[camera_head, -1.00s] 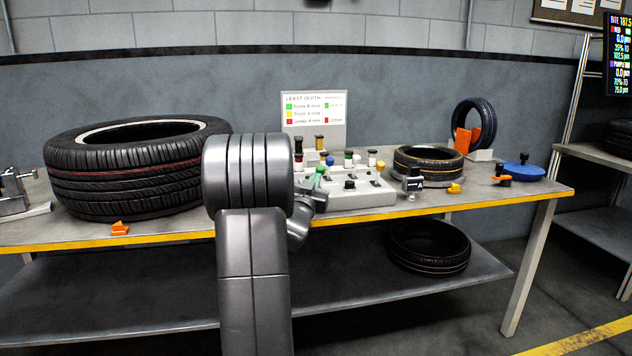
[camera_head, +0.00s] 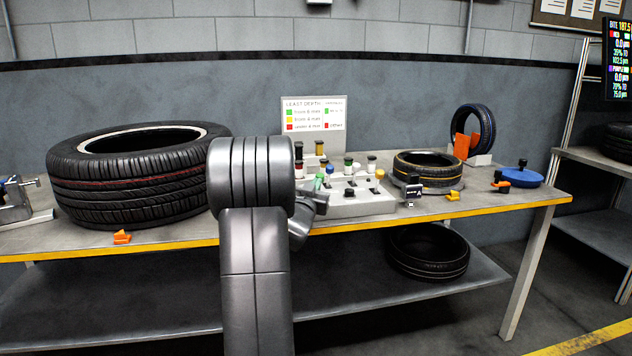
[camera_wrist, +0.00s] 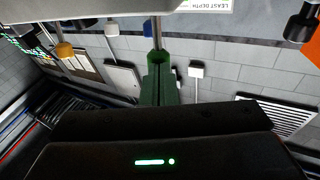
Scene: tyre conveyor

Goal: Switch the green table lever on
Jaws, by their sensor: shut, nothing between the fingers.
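The grey control box (camera_head: 350,208) stands on the bench in the head view, with several coloured knobs on it. The green lever (camera_head: 318,183) is at its left end, partly hidden by my arm. My gripper (camera_head: 318,199) is right beside it, at the box's left front. In the wrist view the picture is upside down. Nothing is held.
A sign (camera_head: 313,113) stands behind the box. A large tyre (camera_head: 130,185) lies left and a smaller tyre (camera_head: 428,172) right.

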